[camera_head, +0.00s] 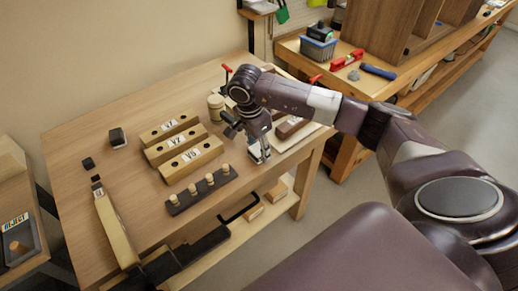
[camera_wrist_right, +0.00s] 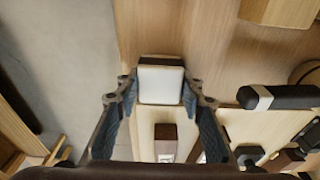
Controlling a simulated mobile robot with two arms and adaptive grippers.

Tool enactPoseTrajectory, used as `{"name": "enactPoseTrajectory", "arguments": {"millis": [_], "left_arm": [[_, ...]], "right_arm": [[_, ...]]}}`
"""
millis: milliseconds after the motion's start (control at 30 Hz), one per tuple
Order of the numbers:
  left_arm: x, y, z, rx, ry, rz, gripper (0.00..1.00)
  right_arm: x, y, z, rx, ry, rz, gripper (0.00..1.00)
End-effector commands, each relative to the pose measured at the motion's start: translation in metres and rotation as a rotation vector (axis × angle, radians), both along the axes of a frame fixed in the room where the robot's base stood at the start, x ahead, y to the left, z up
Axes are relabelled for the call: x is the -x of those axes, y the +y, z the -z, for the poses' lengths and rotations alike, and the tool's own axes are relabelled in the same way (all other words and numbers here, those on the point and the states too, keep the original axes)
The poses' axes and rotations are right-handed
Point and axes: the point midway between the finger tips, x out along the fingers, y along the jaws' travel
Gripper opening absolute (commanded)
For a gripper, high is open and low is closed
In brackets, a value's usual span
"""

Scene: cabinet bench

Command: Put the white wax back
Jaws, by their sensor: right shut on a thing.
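My right gripper (camera_head: 258,152) points down over the near right edge of the wooden table. In the right wrist view its fingers (camera_wrist_right: 160,92) are shut on the white wax (camera_wrist_right: 161,84), a white square-faced block with a dark brown side. The wax is mostly hidden behind the fingers in the head view. A pale board (camera_head: 307,131) lies beside the gripper with a brown block (camera_head: 290,127) on it. The brown block also shows below the wax in the wrist view (camera_wrist_right: 166,132). I cannot tell whether the wax touches the board. My left gripper is not in view.
Three labelled wooden blocks with holes (camera_head: 190,159) stand mid-table (camera_head: 80,135). A dark strip with several wooden pegs (camera_head: 203,191) lies in front. A round wooden jar (camera_head: 216,106) stands behind the gripper. A dark block (camera_head: 117,138) sits at left. The table's left part has free room.

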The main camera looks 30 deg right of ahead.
Motion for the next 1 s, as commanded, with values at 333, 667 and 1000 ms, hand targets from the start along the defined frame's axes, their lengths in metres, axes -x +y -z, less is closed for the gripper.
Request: {"name": "enactPoseTrajectory", "arguments": {"millis": [333,667,1000], "left_arm": [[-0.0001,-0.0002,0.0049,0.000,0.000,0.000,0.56],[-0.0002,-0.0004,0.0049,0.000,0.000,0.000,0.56],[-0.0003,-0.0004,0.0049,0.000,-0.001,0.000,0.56]], "right_arm": [[0.0001,0.0000,0.0042,0.000,0.000,0.000,0.16],[0.0002,0.0001,0.0045,0.000,0.001,0.000,0.54],[0.0000,0.0002,0.0043,0.000,0.000,0.000,0.62]]}}
